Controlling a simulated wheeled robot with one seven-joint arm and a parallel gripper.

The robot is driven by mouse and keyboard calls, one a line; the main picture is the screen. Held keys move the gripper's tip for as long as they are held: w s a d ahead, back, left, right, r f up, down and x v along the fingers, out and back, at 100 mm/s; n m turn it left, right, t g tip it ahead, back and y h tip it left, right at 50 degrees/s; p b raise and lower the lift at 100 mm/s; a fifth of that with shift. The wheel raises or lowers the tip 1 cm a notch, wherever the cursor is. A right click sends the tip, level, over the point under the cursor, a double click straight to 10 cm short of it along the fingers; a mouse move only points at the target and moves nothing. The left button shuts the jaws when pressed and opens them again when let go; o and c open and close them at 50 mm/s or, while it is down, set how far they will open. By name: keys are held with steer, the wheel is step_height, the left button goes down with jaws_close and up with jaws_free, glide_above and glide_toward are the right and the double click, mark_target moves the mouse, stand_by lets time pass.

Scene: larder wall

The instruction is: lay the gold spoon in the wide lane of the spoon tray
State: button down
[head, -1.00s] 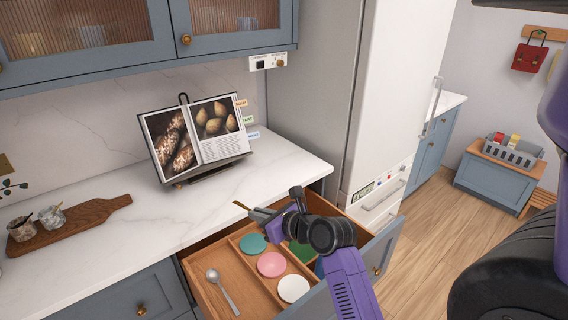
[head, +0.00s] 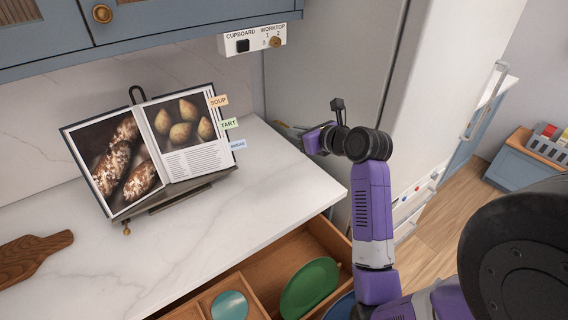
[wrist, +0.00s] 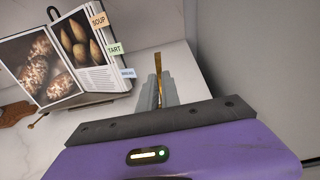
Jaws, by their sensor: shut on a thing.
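My gripper (wrist: 159,92) is shut on a slim gold piece (wrist: 158,63), which looks like the gold spoon's handle. It sticks out past the fingertips in the wrist view; its bowl cannot be made out. In the head view my gripper (head: 296,130) is raised above the right end of the worktop, close to the tall cabinet side. The open wooden drawer (head: 262,262) lies below at the bottom of the head view. The part with the spoon lanes is out of view, so I cannot see the wide lane.
A teal disc (head: 229,306) and a green disc (head: 309,287) are in the drawer. A cookbook (head: 150,150) stands open on the white worktop (head: 185,235). The wall cupboard (head: 165,22) hangs above. A tall grey side panel (head: 335,65) bounds the right.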

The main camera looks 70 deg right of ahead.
steer(key=d+f, duration=0.1)
glide_above(296, 186)
step_height(296, 186, down, 14)
steer(key=shift+f, duration=0.1)
steer(key=shift+f+b, duration=0.4)
steer(key=shift+f, duration=1.95)
steer(key=shift+f, duration=0.15)
steer(key=c, duration=1.6)
jaws_free()
steer(key=shift+o, duration=0.2)
